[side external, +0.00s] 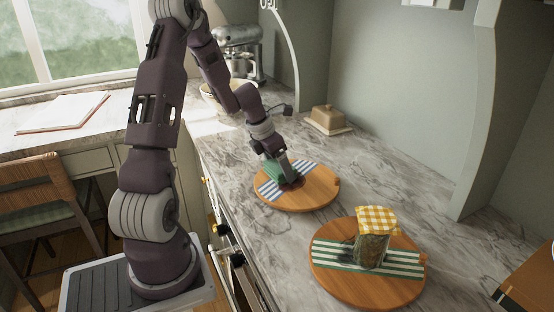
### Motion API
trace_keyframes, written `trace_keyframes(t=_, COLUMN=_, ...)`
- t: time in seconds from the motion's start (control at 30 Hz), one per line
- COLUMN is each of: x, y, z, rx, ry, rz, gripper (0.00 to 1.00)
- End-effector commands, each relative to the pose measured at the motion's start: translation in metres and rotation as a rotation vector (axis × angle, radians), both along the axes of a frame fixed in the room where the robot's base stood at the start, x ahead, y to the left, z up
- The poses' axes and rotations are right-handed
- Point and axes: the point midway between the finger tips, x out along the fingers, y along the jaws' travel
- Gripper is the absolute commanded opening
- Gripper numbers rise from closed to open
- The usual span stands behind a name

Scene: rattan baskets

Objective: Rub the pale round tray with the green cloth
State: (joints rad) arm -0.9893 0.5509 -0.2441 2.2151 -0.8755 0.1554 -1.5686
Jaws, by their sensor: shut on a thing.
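My gripper (287,181) points down over the farther round wooden tray (312,192), shut on a green cloth (273,173). The cloth is bunched at the fingers and low over the tray's left part, seemingly touching it; the fingers partly hide it. A blue-and-white striped cloth (268,190) lies across this tray under the gripper. A second round wooden tray (370,290) stands nearer the camera. Both trays look warm brown, and this one is slightly darker.
The nearer tray bears a green-and-white striped cloth (402,263) and a jar (371,250) with a yellow checked cover. A butter dish (327,119) stands behind the farther tray. A bowl (222,100) and mixer (238,45) stand at the back. Marble counter lies clear between the trays and wall.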

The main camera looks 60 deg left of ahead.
Motion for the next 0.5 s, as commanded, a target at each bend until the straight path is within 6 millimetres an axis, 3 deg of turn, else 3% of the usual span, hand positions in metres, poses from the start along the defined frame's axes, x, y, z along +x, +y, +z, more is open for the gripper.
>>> trace_keyframes(t=0.5, x=0.0, y=-0.048, z=0.0, rx=-0.001, ry=-0.004, rz=-0.003, gripper=0.43)
